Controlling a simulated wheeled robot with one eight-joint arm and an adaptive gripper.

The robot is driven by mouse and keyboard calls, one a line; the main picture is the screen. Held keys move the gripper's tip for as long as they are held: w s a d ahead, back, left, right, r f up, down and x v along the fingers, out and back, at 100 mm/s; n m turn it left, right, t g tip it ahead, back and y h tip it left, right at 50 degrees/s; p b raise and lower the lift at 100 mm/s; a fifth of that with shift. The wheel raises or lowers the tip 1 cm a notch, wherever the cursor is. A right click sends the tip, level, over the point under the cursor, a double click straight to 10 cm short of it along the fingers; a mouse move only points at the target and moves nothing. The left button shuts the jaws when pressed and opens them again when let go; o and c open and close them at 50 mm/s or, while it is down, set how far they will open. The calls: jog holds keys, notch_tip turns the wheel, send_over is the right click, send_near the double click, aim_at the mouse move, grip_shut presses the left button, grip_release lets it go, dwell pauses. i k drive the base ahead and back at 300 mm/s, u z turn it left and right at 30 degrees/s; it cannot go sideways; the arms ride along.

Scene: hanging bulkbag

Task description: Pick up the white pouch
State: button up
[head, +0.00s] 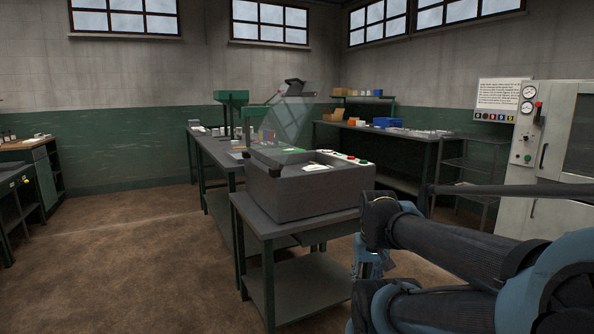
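A small flat white item (315,168), which looks like the white pouch, lies on top of the grey lidded machine (296,200). It is too small in the head view to make out its details. The machine's clear lid (293,122) stands raised above it. My gripper (368,268) hangs below my arm at the lower right, in front of and right of the machine. It is apart from the white item and lower than it. My arm partly covers the gripper, and its fingers are not clear.
The machine stands on a green-legged table (258,222) with a lower shelf. A long workbench (213,150) runs behind it. Another bench (400,137) with a blue bin (387,122) stands at the back. A light grey cabinet (545,160) stands at right. The brown floor at left is clear.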

aim_at(312, 167)
jog(key=z, duration=0.15)
jog(key=i, duration=1.1)
jog(key=z, duration=0.55)
